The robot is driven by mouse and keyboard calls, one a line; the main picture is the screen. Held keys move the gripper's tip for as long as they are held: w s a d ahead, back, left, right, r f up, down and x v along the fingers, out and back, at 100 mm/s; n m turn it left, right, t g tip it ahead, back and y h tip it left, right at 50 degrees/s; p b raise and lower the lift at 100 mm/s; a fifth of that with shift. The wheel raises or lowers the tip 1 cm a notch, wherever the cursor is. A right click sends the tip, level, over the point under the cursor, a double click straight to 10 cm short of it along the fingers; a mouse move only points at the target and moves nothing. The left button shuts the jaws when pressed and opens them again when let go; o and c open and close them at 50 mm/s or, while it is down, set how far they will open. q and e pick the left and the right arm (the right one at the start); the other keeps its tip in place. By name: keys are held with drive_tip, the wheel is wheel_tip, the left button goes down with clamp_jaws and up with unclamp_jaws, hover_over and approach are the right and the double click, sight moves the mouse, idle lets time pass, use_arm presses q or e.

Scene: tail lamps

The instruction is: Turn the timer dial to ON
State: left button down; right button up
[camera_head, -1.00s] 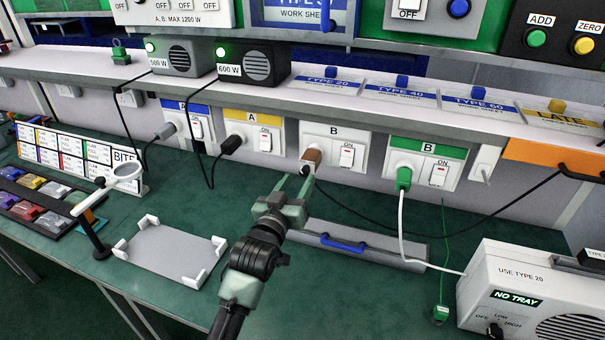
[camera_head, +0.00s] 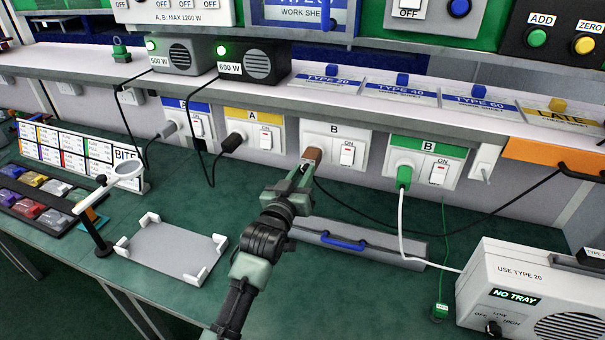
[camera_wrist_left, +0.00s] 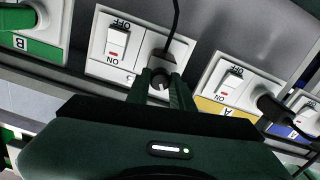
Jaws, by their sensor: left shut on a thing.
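A pale mark shows on the knob's face. The fingers cover its sides, and I cannot read its ON label or setting. A black cord runs from the plug area. The white rocker switch (camera_head: 347,153) is beside it. My right gripper is not in view.
A green plug (camera_head: 404,177) with a white cord is in the panel to the right. A grey drawer with a blue handle (camera_head: 343,242) lies below. A white heater (camera_head: 535,285) stands at right, a grey tray (camera_head: 172,252) at left.

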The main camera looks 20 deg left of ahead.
use_arm(q)
drive_tip(key=shift+m, duration=0.3)
drive_tip(key=shift+r+m+p, duration=0.1)
drive_tip(key=shift+m+p, duration=0.5)
drive_tip(key=shift+m, duration=0.4)
drive_tip(key=m+p, duration=0.1)
drive_tip(key=m, duration=0.2)
drive_tip(key=shift+m, duration=0.3)
drive_tip(key=m, duration=0.3)
drive_tip(key=shift+m+p, duration=0.3)
drive_tip(key=shift+p, duration=0.1)
drive_tip(key=shift+d+m, duration=0.1)
drive_tip(key=shift+m, duration=1.9)
drive_tip(key=c, duration=1.2)
unclamp_jaws()
